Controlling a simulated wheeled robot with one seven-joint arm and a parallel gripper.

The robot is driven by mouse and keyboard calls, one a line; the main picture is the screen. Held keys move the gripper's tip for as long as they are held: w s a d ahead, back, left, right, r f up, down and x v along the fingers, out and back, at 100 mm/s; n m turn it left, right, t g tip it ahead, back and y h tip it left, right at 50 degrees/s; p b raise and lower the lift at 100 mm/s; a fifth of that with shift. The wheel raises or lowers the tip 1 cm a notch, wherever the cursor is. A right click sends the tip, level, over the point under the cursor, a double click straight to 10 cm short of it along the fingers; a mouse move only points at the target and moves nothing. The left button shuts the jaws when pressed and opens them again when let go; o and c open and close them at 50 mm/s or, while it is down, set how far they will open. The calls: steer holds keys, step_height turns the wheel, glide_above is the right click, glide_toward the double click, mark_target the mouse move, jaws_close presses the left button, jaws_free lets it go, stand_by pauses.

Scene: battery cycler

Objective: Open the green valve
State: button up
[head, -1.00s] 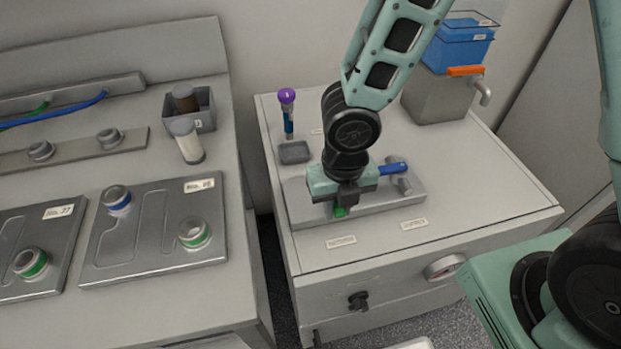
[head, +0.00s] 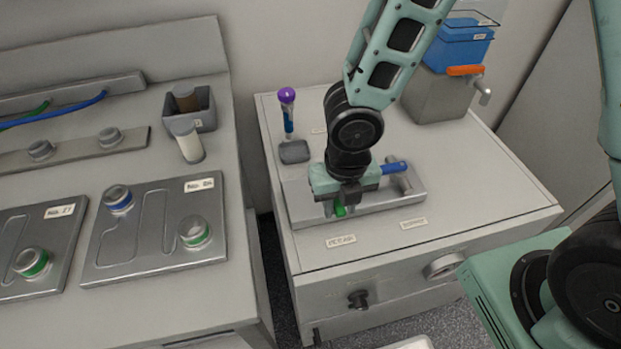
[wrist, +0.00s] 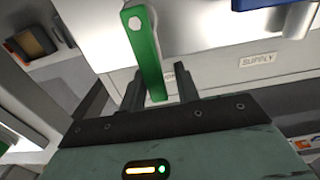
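The green valve (wrist: 148,55) has a long flat handle with a hex bolt at its pivot. In the wrist view the handle points down into the space between my two fingers. My gripper (wrist: 160,92) is open, one finger on each side of the handle's free end, with a visible gap on both sides. In the head view my gripper (head: 344,200) points down over the grey valve plate, and only a small piece of the green valve (head: 340,211) shows below it. The rest is hidden by my gripper.
The blue valve handle (head: 394,168) lies just right of my gripper on the same grey plate (head: 405,198). A purple-capped tube (head: 287,110) stands behind to the left. A metal tank (head: 438,98) with an orange handle is at the back right.

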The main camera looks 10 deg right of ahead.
steer(key=shift+d+r+p, duration=0.15)
steer(key=shift+r+p, duration=4)
steer(key=shift+p, duration=0.15)
steer(key=shift+f, duration=0.1)
steer(key=s+r+m, duration=0.5)
steer(key=r+m, duration=0.3)
steer(key=m, duration=0.6)
steer(key=s+r+m, duration=0.6)
steer(key=r+m, duration=0.2)
steer(key=m, duration=0.6)
steer(key=shift+a+r+y, duration=0.15)
steer(key=shift+a+y, duration=0.15)
steer(key=shift+o, duration=0.5)
steer(key=shift+w, duration=0.1)
